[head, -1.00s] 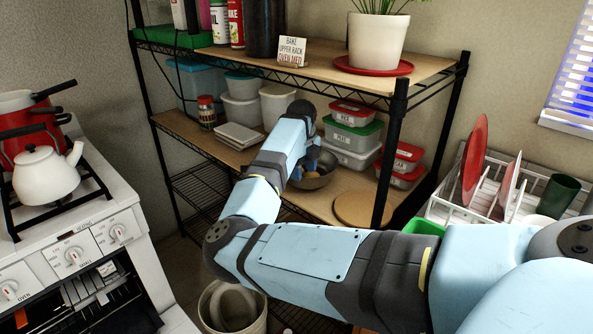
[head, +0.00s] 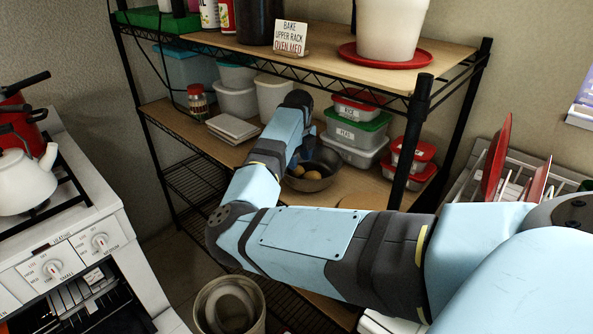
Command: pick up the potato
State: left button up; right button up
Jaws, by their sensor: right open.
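A metal bowl (head: 318,184) stands on the middle shelf (head: 262,194) of the rack. Inside it are rounded tan-brown items that look like potatoes (head: 313,175); they are small in view and partly hidden. My right arm reaches in from the right and bends up to the shelf. My right gripper (head: 304,153) is over the back left of the bowl, open, and largely hidden behind my own wrist. I see nothing held in it. My left gripper is out of view.
Lidded food boxes (head: 354,150) stand right of the bowl. White tubs (head: 236,101), a spice jar (head: 198,101) and a pale stack (head: 232,128) stand left. The upper shelf (head: 330,55) hangs above, and a black post (head: 413,140) rises right of the bowl.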

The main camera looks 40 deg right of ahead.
aim_at(299, 166)
notch_tip(299, 166, down, 4)
jog(key=shift+d+f, duration=0.1)
jog(key=shift+f, duration=0.1)
jog(key=c, duration=0.5)
jog(key=shift+r, duration=0.15)
